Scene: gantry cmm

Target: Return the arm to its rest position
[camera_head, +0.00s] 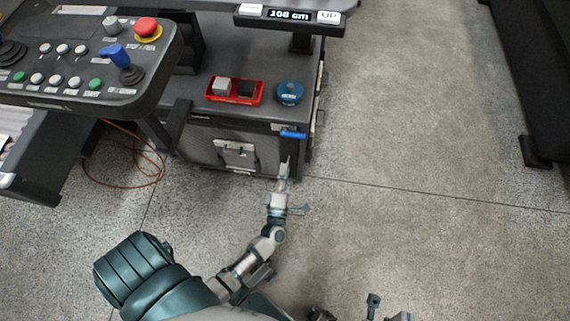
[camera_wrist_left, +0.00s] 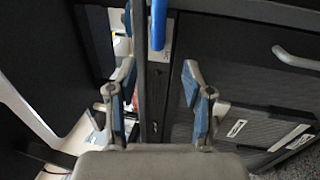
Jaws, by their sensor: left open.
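My left arm reaches up from the bottom of the head view to the front of a dark cabinet (camera_head: 200,145). My left gripper (camera_head: 286,165) is at the cabinet's right front corner, below a blue handle (camera_head: 292,134). In the left wrist view the gripper (camera_wrist_left: 158,82) is open, its two blue-padded fingers apart with nothing held between them. A dark upright edge runs behind the gap, and the blue handle (camera_wrist_left: 157,25) shows just above it. Whether the fingers touch the cabinet cannot be told. My right gripper cannot be made out.
A red tray (camera_head: 235,101) with two blocks and a blue round object (camera_head: 289,92) sit on the cabinet top. A control panel (camera_head: 85,65) overhangs at the left, with an orange cable (camera_head: 125,184) below. Open floor (camera_head: 400,140) lies to the right.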

